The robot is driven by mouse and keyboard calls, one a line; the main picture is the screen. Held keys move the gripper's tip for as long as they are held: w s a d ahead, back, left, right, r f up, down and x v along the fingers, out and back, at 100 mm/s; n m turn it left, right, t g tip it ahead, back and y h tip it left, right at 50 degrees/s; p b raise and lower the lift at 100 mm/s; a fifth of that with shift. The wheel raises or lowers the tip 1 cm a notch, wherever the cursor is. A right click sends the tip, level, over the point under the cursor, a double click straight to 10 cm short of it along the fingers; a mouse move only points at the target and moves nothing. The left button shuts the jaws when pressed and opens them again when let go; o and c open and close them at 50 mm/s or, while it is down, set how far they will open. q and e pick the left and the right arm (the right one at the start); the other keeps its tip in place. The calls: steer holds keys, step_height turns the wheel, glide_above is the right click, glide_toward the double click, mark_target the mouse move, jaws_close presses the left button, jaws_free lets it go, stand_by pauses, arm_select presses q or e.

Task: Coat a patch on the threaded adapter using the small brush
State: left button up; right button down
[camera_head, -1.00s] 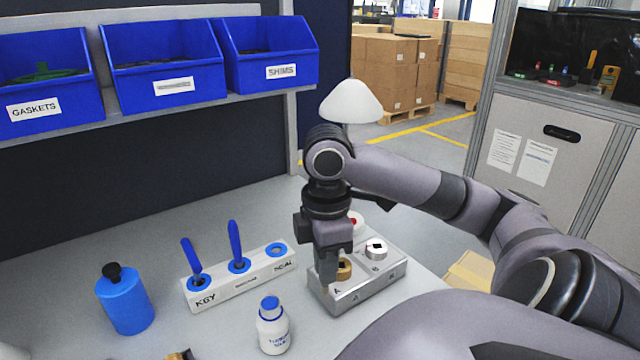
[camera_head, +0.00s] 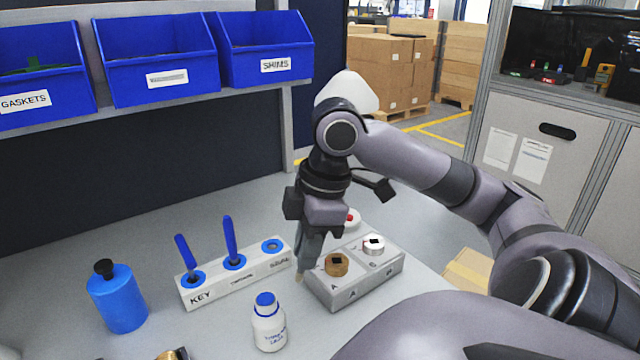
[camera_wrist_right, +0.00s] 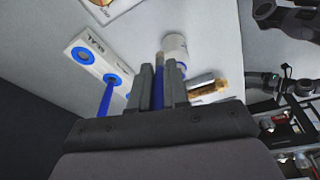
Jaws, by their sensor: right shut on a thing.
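My right gripper (camera_head: 304,262) points down just left of the grey block. It is shut on the small brush, whose tan tip (camera_head: 300,278) shows below the fingers. The brush's blue handle (camera_wrist_right: 158,92) shows between the fingers in the right wrist view. A brass and dark part (camera_head: 172,355), probably the threaded adapter, is cut off at the bottom edge of the head view. My left gripper is not in view.
The grey block (camera_head: 352,292) holds a brass ring (camera_head: 336,264) and a silver one (camera_head: 373,244). A white rack (camera_head: 236,281) holds two blue-handled tools and has an empty right hole. The bench between is clear.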

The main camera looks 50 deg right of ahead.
steer(key=a+r+t+y+b, duration=0.2)
steer(key=a+r+t+y, duration=0.15)
steer(key=r, duration=0.25)
steer(key=shift+h, duration=0.25)
steer(key=f+b, duration=0.3)
steer(key=b, duration=0.1)
steer(key=f+b, duration=0.2)
steer(key=shift+w+a+f, duration=0.2)
steer(key=shift+a+f, duration=0.15)
steer(key=shift+a, duration=0.05)
steer(key=shift+f+b, duration=0.75)
stand_by(0.6)
steer(key=shift+s+f, duration=0.1)
steer(key=shift+f, duration=0.05)
stand_by(1.0)
